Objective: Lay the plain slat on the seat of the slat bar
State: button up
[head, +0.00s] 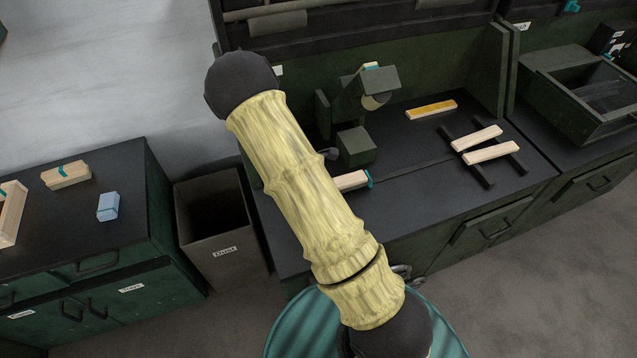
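Two pale wooden slats without marks, one farther back (477,137) and one nearer (492,152), lie across a pair of dark parallel bars (466,157) on the right of the workbench. A yellower slat (430,109) lies flat behind them. Another pale piece with a teal end (354,181) lies on the bench, its left part hidden by my arm. I cannot tell for sure which piece is the plain slat or which is the slat bar. My gripper is not visible; my yellow-sleeved arm crosses the view and hides part of the bench.
A dark green machine (378,82) stands at the bench's back. A bin (213,223) stands left of the bench. The left cabinet (95,240) holds a teal-banded wooden block (66,175), a blue box (108,206) and a wooden frame (10,212). An open container (590,100) is far right.

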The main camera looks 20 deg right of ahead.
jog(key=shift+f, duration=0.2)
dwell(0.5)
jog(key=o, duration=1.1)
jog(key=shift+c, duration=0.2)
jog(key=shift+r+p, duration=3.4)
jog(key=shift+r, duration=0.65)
